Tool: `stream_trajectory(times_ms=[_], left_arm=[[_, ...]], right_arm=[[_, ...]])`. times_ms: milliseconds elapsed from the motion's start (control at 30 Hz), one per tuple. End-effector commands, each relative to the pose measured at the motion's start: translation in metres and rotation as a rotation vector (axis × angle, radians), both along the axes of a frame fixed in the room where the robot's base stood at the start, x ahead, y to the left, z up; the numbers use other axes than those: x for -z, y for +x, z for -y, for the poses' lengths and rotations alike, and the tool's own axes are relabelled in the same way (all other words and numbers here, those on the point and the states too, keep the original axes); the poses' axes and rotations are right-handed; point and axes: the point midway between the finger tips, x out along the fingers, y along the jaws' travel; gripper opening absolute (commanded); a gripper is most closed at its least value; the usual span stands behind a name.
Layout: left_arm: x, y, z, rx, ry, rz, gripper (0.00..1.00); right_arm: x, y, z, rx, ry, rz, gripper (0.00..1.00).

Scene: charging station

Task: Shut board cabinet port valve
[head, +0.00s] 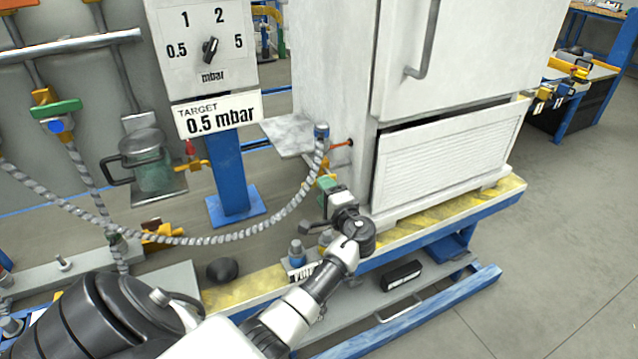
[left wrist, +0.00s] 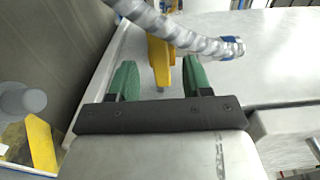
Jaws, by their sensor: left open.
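A yellow valve handle (head: 327,181) shows at the lower left of the white cabinet (head: 335,80), below the blue hose end. My left gripper (head: 326,192) is at it and partly hides it. In the left wrist view, the open green fingers of my left gripper (left wrist: 160,80) stand apart on both sides of the yellow handle (left wrist: 160,58), with gaps visible. Contact cannot be told. The grey braided hose (head: 230,236) ends in a blue fitting (head: 321,131) by the cabinet; this fitting also shows in the left wrist view (left wrist: 232,47). My right gripper is not in view.
A mbar dial panel (head: 203,78) with a "TARGET 0.5 mbar" sign (head: 219,114) stands on a blue post (head: 229,175). A green jar (head: 150,170) is at the left. A black knob (head: 222,270) is near my left arm. Open floor (head: 560,240) lies at the right.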

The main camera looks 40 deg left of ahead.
Motion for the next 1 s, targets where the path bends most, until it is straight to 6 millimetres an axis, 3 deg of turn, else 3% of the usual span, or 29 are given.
stream_trajectory(times_ms=[133,333,1000], left_arm=[[0.0,-0.012,0.029,0.002,-0.002,0.0,0.49],[0.0,-0.021,0.052,0.001,0.0,0.0,0.49],[0.001,-0.024,0.057,0.002,-0.002,-0.003,0.49]], right_arm=[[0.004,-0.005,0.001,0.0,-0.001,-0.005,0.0],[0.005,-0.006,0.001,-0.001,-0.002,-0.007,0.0],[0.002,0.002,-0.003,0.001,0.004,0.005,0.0]])
